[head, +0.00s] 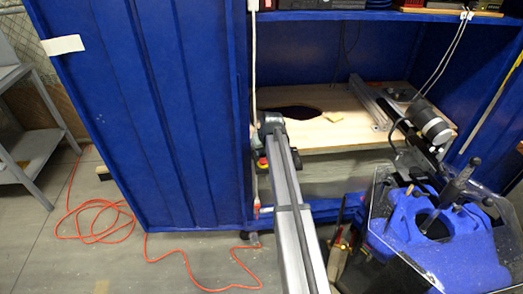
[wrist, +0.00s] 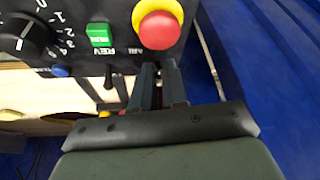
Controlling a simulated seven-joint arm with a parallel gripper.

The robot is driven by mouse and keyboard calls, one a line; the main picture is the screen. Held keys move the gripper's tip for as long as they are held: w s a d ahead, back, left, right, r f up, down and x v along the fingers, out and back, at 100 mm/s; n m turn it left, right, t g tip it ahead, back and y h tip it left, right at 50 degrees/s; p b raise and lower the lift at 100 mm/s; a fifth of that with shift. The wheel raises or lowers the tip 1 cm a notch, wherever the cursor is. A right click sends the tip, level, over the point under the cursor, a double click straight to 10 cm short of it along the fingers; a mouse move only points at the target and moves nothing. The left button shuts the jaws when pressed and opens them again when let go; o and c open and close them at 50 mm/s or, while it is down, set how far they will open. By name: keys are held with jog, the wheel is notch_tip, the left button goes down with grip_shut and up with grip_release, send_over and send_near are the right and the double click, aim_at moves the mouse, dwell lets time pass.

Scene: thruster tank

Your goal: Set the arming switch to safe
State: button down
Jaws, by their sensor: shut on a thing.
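The black control panel (wrist: 72,38) fills the top left of the wrist view. Beside a red button on a yellow collar, it has a label that seems to begin "AR", partly cut off by my gripper. My gripper (wrist: 158,68) reaches the panel edge just below the red button. Its two fingers are close together and shut on a small part there, apparently the arming switch. The fingers hide that switch, so I cannot tell its position. In the head view my arm covers most of the panel, and the gripper tips are not clear.
The red button (wrist: 158,25) is very close above my fingers. A green FWD/REV switch (wrist: 99,35), a numbered dial (wrist: 25,38) and a blue button (wrist: 60,71) lie to the left. A blue cabinet wall (wrist: 270,60) stands to the right. A clear-topped blue thruster rig (head: 435,235) stands at lower right.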

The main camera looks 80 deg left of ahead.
jog(key=shift+a+r+h, duration=0.1)
jog(key=shift+a+h, duration=0.5)
jog(key=shift+h, duration=0.3)
jog(key=shift+a+h, duration=0.2)
jog(key=shift+h, duration=1)
jog(key=c, duration=1.2)
grip_release()
jog(key=shift+o, duration=0.2)
jog(key=shift+r, duration=0.1)
notch_tip(320, 180, up, 14)
jog(key=w, duration=0.1)
jog(key=shift+w+d, duration=0.15)
jog(key=shift+w, duration=0.2)
jog(key=shift+w+f, duration=0.1)
jog(key=shift+f, duration=0.1)
